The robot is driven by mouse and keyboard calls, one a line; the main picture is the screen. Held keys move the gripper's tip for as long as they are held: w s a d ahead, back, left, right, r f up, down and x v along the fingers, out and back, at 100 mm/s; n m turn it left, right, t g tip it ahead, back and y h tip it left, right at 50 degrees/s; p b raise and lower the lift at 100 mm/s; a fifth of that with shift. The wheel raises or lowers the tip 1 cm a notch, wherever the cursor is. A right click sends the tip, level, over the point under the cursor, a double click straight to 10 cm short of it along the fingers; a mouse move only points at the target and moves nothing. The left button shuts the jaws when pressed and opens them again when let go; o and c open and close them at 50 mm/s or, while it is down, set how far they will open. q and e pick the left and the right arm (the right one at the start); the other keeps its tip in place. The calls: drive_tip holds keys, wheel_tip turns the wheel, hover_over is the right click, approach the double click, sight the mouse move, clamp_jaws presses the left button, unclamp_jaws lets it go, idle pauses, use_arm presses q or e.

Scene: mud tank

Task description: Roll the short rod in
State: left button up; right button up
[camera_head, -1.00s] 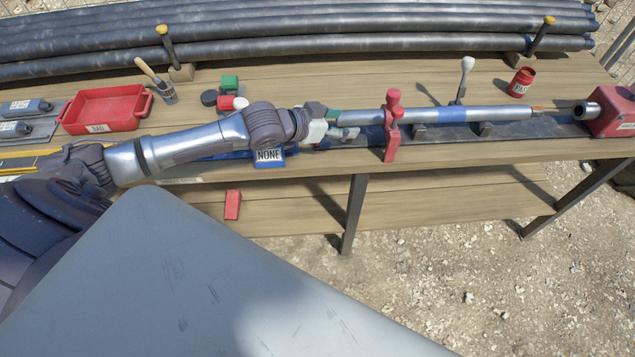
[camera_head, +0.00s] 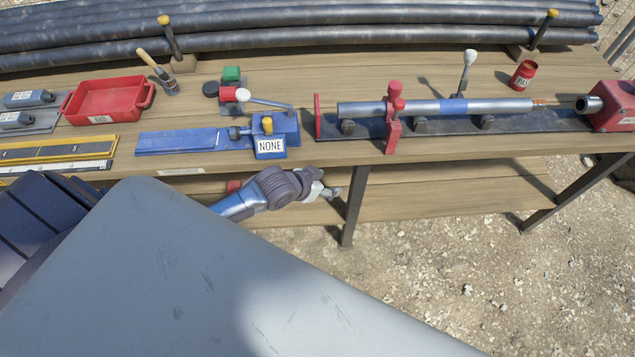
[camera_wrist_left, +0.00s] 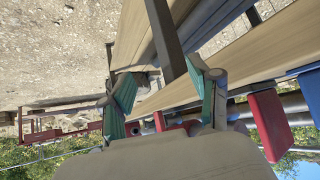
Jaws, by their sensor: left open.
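A silver rod (camera_head: 500,106) with a blue band and a copper-coloured threaded right end lies level on several dark rests along a black rail. A red clamp post (camera_head: 393,125) stands at the rod, left of its middle. The threaded end points at the round metal socket (camera_head: 588,105) of a red box (camera_head: 615,108); a gap separates them. My left gripper (camera_head: 328,190) is open and empty, in front of the bench edge, below and left of the rod, not touching it. Its green-padded fingers stand apart in the left wrist view (camera_wrist_left: 163,85). My right gripper is out of view.
A blue fixture labelled NONE (camera_head: 270,148) sits left of the rail. Long pipes (camera_head: 350,42) lie behind.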

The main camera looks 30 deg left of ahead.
use_arm(q)
drive_tip(key=shift+s+a+f+n+g, duration=0.15)
drive_tip(key=shift+s+f, duration=0.1)
drive_tip(key=shift+f, duration=0.25)
drive_tip(key=shift+s+a+f+n+g, duration=0.1)
drive_tip(key=shift+s+a+f, duration=0.15)
drive_tip(key=shift+f, duration=0.2)
drive_tip(key=shift+s+a+f+n+g, duration=0.1)
drive_tip(key=shift+s+f, duration=0.15)
drive_tip(key=shift+f, duration=0.25)
